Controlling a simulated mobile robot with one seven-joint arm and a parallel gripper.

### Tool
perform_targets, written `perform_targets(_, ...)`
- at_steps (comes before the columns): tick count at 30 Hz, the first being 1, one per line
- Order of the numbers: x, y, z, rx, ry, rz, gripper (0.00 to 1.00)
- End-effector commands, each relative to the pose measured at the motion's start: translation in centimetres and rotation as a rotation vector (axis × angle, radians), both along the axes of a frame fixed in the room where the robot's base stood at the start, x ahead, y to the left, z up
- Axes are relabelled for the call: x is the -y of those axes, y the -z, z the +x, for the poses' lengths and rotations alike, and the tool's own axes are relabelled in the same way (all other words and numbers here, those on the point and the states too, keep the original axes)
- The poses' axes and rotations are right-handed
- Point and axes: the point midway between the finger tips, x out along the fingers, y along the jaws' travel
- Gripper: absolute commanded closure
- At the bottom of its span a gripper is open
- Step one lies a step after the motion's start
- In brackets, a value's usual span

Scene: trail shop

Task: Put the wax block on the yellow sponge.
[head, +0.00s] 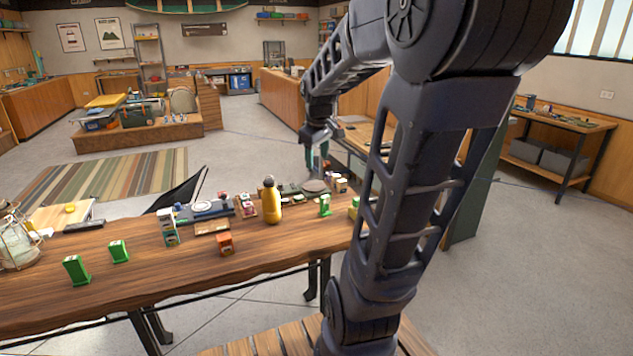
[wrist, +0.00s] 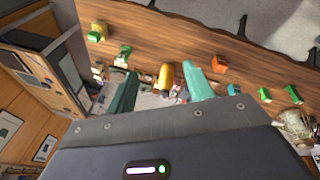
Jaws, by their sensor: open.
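My gripper (head: 317,160) is open and empty, raised beyond the far edge of the wooden table. Its two teal fingers (wrist: 155,75) stand apart in the wrist view. A yellow block with green on it, which looks like the yellow sponge (head: 354,204), sits at the table's right end, partly hidden by my arm. It shows clear in the wrist view (wrist: 98,31). A small orange block (head: 225,243) stands near the table's middle, also in the wrist view (wrist: 219,64). It may be the wax block, but I cannot tell for sure.
A yellow bottle (head: 272,203) stands upright among small boxes and dishes along the far side of the table (head: 200,275). Two green blocks (head: 76,270) (head: 119,251) and a glass lantern (head: 17,245) stand at the left. The table's front strip is mostly clear.

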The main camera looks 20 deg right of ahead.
Motion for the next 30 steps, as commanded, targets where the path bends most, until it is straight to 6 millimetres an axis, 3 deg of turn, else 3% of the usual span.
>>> perform_targets(9,-4.2,-0.3,-8.4,0.099,0.25,0.118,0.48)
perform_targets(15,-5.5,0.5,-12.2,0.136,0.378,0.194,0.48)
perform_targets(21,-6.0,0.9,-13.8,0.149,0.437,0.23,0.48)
perform_targets(30,-6.1,1.0,-13.9,0.15,0.442,0.233,0.48)
